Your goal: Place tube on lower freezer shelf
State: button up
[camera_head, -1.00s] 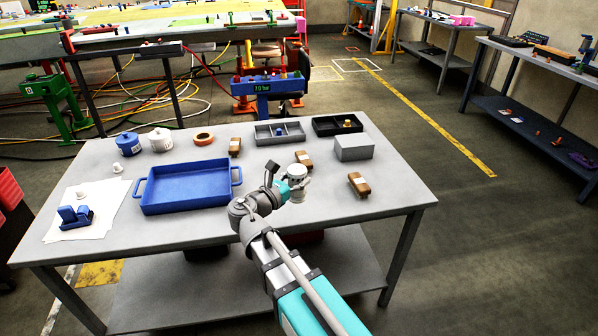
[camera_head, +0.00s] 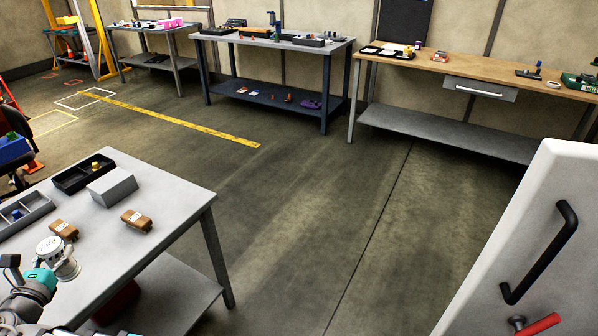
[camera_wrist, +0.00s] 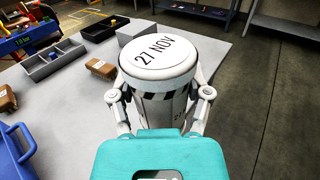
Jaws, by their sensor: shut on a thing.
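My gripper (camera_wrist: 160,112) is shut on a white tube (camera_wrist: 158,56), a stout canister with a flat lid marked "27 NOV". A dark striped band runs below the lid, and the fingers sit on both sides of the body. In the head view the tube (camera_head: 57,257) is held upright over the grey table at the lower left. A white door-like front (camera_head: 535,250) with a black handle (camera_head: 541,252) stands at the right edge of the head view; it may be the freezer. No freezer shelf shows.
Open floor (camera_head: 310,220) lies between the table and white front. Benches line the back wall.

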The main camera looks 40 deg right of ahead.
notch_tip(320, 180, up, 11)
jog(key=p, duration=1)
jog(key=shift+d, duration=0.1)
